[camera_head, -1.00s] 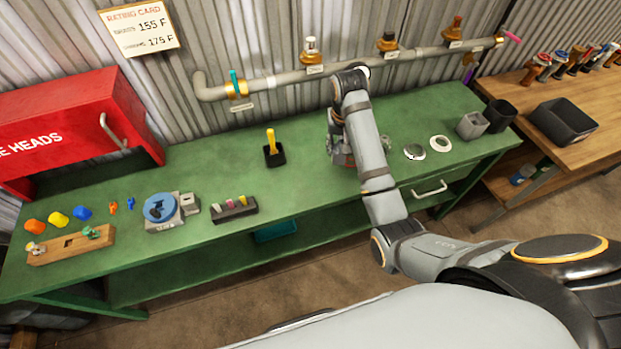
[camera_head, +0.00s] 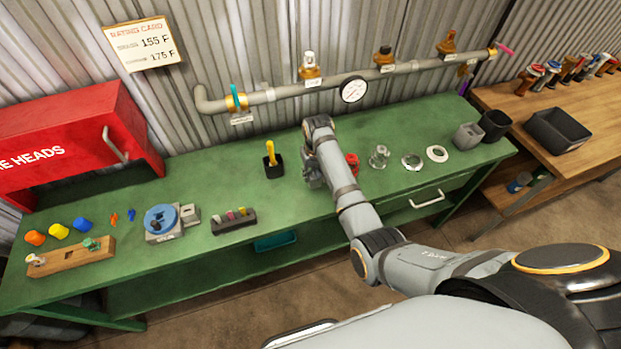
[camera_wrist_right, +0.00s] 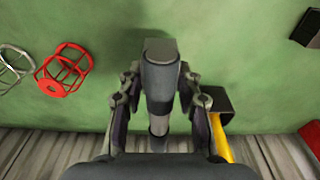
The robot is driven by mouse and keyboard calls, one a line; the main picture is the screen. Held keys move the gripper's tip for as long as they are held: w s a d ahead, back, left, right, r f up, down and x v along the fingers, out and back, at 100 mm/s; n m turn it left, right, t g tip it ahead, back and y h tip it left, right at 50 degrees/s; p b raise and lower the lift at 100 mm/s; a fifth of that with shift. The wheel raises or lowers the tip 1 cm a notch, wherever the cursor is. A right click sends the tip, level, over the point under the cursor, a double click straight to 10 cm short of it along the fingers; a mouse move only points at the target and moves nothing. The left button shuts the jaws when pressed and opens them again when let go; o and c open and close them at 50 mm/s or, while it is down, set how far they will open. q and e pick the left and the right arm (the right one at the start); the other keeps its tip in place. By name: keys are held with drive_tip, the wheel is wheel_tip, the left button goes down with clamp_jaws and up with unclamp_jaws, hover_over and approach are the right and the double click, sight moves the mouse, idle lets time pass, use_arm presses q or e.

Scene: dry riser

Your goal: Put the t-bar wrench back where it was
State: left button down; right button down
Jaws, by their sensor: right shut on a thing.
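My right gripper (camera_head: 313,175) is over the middle of the green bench, just right of the black holder (camera_head: 274,168) with an upright yellow-handled tool (camera_head: 270,151). In the right wrist view its fingers (camera_wrist_right: 158,112) are shut on a grey tool, apparently the t-bar wrench (camera_wrist_right: 160,78), with a blocky end and a dark band. The arm hides the wrench in the head view. The black holder (camera_wrist_right: 216,100) and yellow handle (camera_wrist_right: 222,142) show close beside the right-hand finger. My left gripper is not in view.
A small rack (camera_head: 233,222) and blue-topped device (camera_head: 161,218) lie left. A pipe with a gauge (camera_head: 353,90) runs behind.

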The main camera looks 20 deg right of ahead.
sight(311, 179)
drive_tip(key=shift+w+a+f, duration=0.2)
drive_tip(key=shift+w+f, duration=0.15)
drive_tip(key=shift+f, duration=0.1)
drive_tip(key=shift+w+a+f, duration=0.2)
drive_tip(key=shift+w+f, duration=0.1)
drive_tip(key=shift+f, duration=1.65)
drive_tip(key=shift+f, duration=0.1)
drive_tip(key=c, duration=0.9)
unclamp_jaws()
drive_tip(key=shift+s, duration=0.1)
drive_tip(key=shift+r, duration=0.25)
drive_tip(key=r, duration=0.4)
drive_tip(key=s+r, duration=0.1)
drive_tip(key=r, duration=0.6)
drive_tip(key=shift+s+r+b, duration=0.2)
drive_tip(key=shift+r+b, duration=0.1)
